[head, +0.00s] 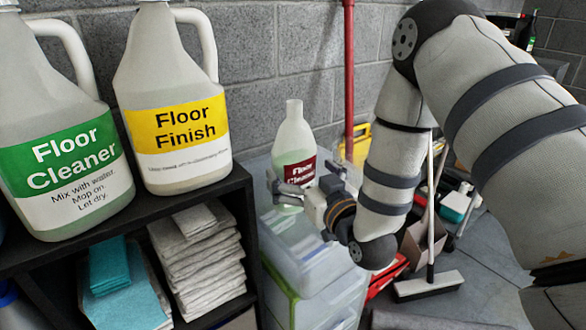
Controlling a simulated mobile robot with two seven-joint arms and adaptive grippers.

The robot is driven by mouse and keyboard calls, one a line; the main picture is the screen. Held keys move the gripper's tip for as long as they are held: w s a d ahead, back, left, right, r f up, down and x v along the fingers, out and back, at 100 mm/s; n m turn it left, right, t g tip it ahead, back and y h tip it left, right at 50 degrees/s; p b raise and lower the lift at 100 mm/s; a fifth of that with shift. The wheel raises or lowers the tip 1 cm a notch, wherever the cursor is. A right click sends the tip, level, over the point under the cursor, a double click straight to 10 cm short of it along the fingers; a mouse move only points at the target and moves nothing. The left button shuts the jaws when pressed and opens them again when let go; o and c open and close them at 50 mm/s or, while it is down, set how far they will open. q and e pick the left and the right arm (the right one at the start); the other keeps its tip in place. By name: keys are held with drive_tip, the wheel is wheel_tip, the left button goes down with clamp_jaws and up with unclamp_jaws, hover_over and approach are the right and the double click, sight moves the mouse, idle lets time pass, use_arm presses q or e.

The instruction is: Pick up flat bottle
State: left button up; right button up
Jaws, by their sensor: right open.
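A pale, translucent bottle (294,136) with a narrow neck and a dark red label stands upright in the middle of the head view, on or behind the stacked clear bins. It looks like the flat bottle, though its depth is hard to judge. My right gripper (302,184) comes in from the right and is open at the lower part of this bottle. Its fingers overlap the label and base, and I cannot tell whether they touch it. The bottle's foot is partly hidden. My left gripper is not in view.
A black shelf (236,182) at left holds a Floor Cleaner jug (60,95) and a Floor Finish jug (172,85). Folded grey cloths (200,262) and teal cloths (122,290) lie below. A red pole (348,75) and a broom (428,284) stand behind my right arm.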

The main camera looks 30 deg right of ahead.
sight(295, 161)
drive_tip(key=w, duration=0.3)
drive_tip(key=shift+w+d+r, duration=0.15)
drive_tip(key=shift+w+d, duration=0.05)
drive_tip(key=shift+w, duration=0.05)
drive_tip(key=c, duration=1.8)
drive_tip(key=shift+r, duration=0.15)
